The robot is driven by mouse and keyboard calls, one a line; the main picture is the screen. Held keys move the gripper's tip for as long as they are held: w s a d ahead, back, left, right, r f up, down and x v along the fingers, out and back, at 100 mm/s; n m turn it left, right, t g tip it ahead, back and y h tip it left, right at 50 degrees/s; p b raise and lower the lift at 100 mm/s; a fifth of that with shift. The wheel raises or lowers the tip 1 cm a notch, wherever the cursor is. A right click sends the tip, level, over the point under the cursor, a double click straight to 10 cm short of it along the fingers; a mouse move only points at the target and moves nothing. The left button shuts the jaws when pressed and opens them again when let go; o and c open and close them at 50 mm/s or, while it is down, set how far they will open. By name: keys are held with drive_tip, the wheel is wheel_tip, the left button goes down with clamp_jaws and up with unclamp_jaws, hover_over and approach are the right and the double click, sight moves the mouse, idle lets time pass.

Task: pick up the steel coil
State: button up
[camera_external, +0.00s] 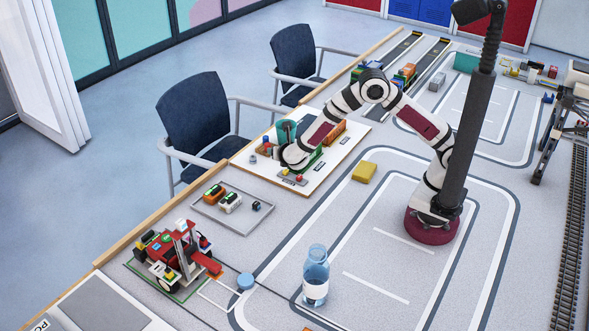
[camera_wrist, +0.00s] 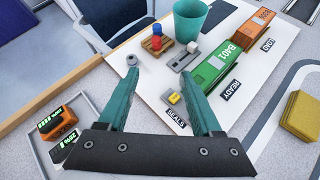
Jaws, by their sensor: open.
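The steel coil looks to be the small grey ring-shaped piece (camera_wrist: 132,60) near the left edge of the white board (camera_wrist: 150,77) in the wrist view. It also shows as a small grey piece (camera_external: 253,158) on the board's left side in the external view. My gripper (camera_wrist: 160,74) is open and empty, its teal fingers pointing over the board. In the wrist view the coil lies beyond the left fingertip, apart from it. In the external view my wrist hangs over the board to the right of the coil, and the fingers are hard to make out.
Around the coil stand a wooden block with red and blue pegs (camera_wrist: 157,42), a teal cup (camera_wrist: 191,18), a grey fixture (camera_wrist: 184,60), and green (camera_wrist: 208,72) and orange (camera_wrist: 254,36) containers. A tray (camera_external: 220,216) and yellow block (camera_external: 365,172) lie nearby. A bottle (camera_external: 316,272) stands in front.

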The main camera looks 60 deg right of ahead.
sight(254, 159)
drive_tip(key=w+a+f+n+t+y, duration=0.1)
drive_tip(key=w+a+f+n, duration=0.1)
drive_tip(key=a+f+n, duration=0.15)
drive_tip(key=x, duration=1)
drive_tip(key=w+x, duration=0.1)
drive_tip(key=x, duration=0.4)
drive_tip(key=shift+a+r, duration=0.25)
drive_tip(key=shift+a, duration=0.15)
clamp_jaws()
